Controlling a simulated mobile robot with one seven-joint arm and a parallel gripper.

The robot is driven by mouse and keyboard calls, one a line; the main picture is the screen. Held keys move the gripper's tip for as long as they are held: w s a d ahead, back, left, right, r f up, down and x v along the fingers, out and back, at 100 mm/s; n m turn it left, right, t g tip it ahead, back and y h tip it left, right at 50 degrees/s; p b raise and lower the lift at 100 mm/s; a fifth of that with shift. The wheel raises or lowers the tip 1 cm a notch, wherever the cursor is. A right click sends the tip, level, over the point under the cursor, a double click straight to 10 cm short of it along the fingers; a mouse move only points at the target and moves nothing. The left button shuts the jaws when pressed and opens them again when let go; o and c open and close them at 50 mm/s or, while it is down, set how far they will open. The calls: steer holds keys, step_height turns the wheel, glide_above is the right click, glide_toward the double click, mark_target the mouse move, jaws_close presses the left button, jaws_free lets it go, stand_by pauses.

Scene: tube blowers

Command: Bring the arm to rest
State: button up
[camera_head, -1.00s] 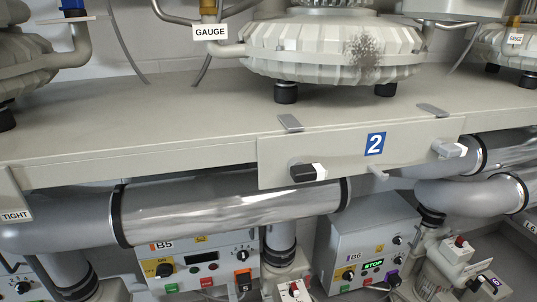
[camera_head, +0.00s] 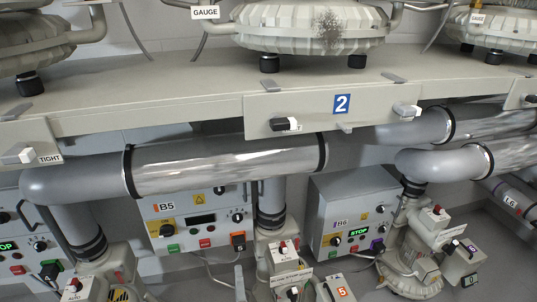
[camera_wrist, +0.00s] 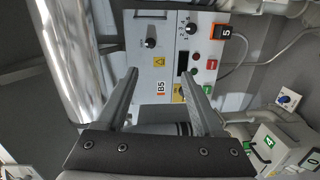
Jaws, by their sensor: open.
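My gripper (camera_wrist: 158,78) shows in the wrist view. Its two grey fingers reach up from a dark bar and stand apart, with nothing held between them. Beyond the fingers is the front of control box B5 (camera_wrist: 163,62), which appears turned sideways in that view. The fingers look apart from the box, but the exact distance cannot be told. In the head view, control box B5 (camera_head: 199,217) stands under the shelf and the pipe. I cannot clearly make out my arm in the head view.
A shelf (camera_head: 180,88) with a number 2 panel (camera_head: 300,122) carries large blowers (camera_head: 310,38). Below run thick silver pipes (camera_head: 225,165). Control box B6 (camera_head: 350,245) shows STOP in green. Small switch boxes and a valve stand (camera_head: 410,265) crowd the floor at lower right.

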step_height(320, 180, down, 3)
steer(key=w+d+m+g+h, duration=0.1)
steer(key=d+m+g+h, duration=0.2)
steer(key=m+g, duration=0.65)
steer(key=s+d+r+m+g+y, duration=0.1)
steer(key=d+r+m+y, duration=0.15)
steer(key=r, duration=0.55)
steer(key=d+r+m+g+y, duration=0.15)
steer(key=r+m, duration=0.25)
steer(key=r, duration=0.5)
steer(key=s+d+r+m+t+h, duration=0.1)
steer(key=s+d+r+m+h, duration=0.25)
steer(key=s+d+r, duration=0.9)
step_height(320, 180, up, 14)
steer(key=w+d+p, duration=0.1)
steer(key=p, duration=1.4)
steer(key=shift+w+d+r+p, duration=0.15)
steer(key=shift+w+p, duration=0.1)
steer(key=shift+p, duration=0.1)
steer(key=shift+n+h, duration=0.25)
